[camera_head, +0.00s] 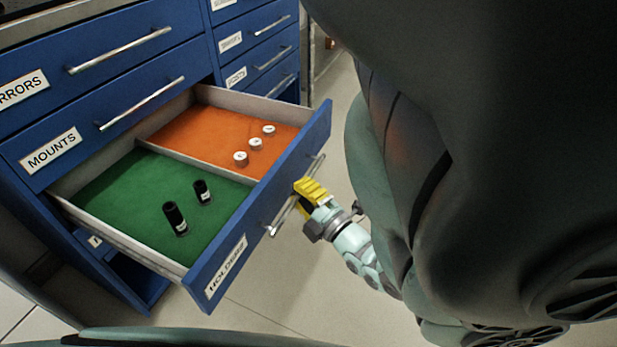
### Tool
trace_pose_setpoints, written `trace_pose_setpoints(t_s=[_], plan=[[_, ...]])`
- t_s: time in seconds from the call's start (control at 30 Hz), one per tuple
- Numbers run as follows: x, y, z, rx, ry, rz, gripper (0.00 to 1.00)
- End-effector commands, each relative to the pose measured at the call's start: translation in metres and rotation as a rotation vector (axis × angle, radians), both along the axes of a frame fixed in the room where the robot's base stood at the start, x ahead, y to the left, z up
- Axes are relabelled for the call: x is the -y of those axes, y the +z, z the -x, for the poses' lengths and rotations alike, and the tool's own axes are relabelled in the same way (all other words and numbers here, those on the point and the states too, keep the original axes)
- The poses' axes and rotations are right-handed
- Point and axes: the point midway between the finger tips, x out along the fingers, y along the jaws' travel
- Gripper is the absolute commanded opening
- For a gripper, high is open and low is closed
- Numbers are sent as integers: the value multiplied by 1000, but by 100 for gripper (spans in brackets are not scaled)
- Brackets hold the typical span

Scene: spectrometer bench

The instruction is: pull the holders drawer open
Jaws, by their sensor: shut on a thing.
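The holders drawer (262,208) is a blue drawer pulled well out of the cabinet, with a white label reading HOLDERS on its front. Its metal bar handle (275,229) runs along the front. My gripper (306,194), with yellow fingers, is shut on the handle near its middle; the fingertips partly hide the bar. Inside, a divider splits the drawer into a green-lined part (139,213) and an orange-lined part (197,131). Three small white round pieces (255,144) sit on the orange side.
The blue cabinet has a shut MOUNTS drawer (85,137) above and a shut mirrors drawer (95,62) higher up. Another column of shut drawers (255,42) stands to the right. Light tiled floor (270,305) is clear in front of the drawer.

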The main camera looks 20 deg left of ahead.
Motion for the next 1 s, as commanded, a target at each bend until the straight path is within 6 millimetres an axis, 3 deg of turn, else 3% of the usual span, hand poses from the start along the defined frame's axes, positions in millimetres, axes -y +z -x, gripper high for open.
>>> trace_pose_setpoints(t_s=[0.2, 0.57, 0.6, 0.8, 0.9, 1.0], plan=[[17, -2, 0, -3, -5, 6, 0], [19, -3, 0, -4, -5, 7, 0], [19, -3, 0, -4, -5, 7, 11], [18, -2, 1, -3, -3, 4, 32], [18, -2, 1, -2, -2, 4, 41], [18, -1, 1, -2, -1, 3, 41]])
